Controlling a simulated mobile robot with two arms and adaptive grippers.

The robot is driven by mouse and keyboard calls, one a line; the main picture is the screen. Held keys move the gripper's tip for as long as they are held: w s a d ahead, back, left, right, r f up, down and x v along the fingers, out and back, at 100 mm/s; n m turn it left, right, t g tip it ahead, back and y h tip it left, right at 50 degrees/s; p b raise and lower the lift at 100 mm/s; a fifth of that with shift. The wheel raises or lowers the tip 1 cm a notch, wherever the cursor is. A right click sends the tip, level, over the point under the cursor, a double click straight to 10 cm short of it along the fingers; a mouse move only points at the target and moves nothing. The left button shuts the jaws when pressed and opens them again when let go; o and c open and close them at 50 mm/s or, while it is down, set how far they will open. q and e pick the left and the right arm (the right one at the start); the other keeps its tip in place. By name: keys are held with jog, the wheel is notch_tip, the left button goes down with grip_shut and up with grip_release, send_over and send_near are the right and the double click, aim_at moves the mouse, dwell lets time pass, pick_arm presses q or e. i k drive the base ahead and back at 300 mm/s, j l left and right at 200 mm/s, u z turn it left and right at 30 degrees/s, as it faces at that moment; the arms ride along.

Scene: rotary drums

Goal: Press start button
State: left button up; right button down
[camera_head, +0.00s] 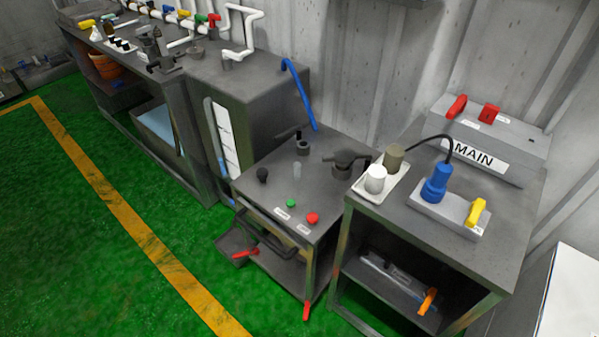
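A small green button (291,203) sits on the front part of the grey metal cabinet top (258,201), with a small white label (282,214) beside it. A red button (312,218) sits just to its right, with its own label (303,229). The label text is too small to read, so I cannot tell from it which is the start button. Nothing covers either button. Neither of my grippers shows in the head view.
A black knob (262,175) and dark fittings (345,162) stand behind the buttons. Right is a table with a blue plug (436,184), a yellow switch (475,211) and a box marked MAIN (474,155). Red handles (245,253) stick out low in front. Green floor is clear at left.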

aim_at(290, 203)
jog(key=i+j+z, duration=0.15)
jog(key=i, duration=0.3)
jog(key=i+j+z, duration=0.15)
jog(key=i+j, duration=0.2)
jog(key=i, duration=0.05)
